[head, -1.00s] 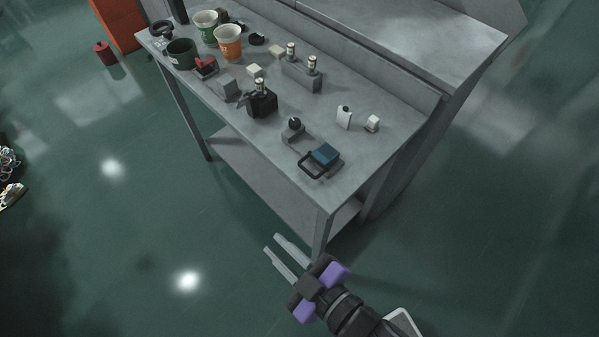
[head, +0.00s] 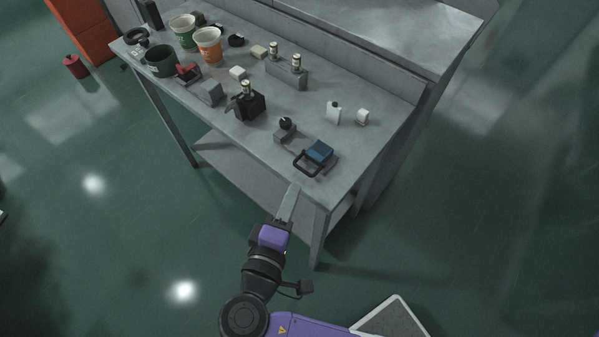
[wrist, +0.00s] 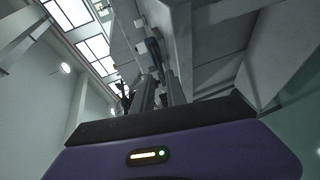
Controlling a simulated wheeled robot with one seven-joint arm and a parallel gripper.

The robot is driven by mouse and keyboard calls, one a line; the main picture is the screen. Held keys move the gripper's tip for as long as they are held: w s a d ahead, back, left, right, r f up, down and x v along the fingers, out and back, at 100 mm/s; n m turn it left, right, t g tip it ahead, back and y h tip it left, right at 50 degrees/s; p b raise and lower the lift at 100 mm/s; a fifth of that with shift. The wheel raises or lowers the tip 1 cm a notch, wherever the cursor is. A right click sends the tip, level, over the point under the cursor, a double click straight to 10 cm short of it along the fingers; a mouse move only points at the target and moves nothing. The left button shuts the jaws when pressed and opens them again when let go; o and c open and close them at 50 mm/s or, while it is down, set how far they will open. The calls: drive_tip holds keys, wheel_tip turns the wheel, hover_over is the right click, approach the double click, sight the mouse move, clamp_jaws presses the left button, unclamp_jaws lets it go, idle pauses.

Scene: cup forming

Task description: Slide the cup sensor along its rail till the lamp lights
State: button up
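I cannot tell surely which fitting is the cup sensor, and no lit lamp shows. A small silver cylinder (head: 246,88) stands in a black clamp-like holder (head: 250,106) at mid-table. Two similar cylinders (head: 273,50) (head: 297,63) stand by a grey block (head: 287,73) farther back. A grey block with a black knob (head: 286,124) sits nearer the front. A blue block (head: 319,151) with a black loop handle (head: 307,165) lies near the front right corner. My gripper (head: 292,190) is empty, at the table's front edge below the handle. Its fingers (wrist: 162,90) stand apart in the wrist view.
The grey table (head: 235,141) has a raised back ledge. Green, orange and dark cups (head: 207,44) stand at its far left. White pieces (head: 333,113) lie at the right. The floor in front is clear; a red can (head: 76,67) stands on it at left.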

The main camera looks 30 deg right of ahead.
sight(302, 172)
drive_tip(key=shift+p+x, duration=0.4)
drive_tip(key=shift+x, duration=3.2)
drive_tip(key=shift+f, duration=0.1)
clamp_jaws()
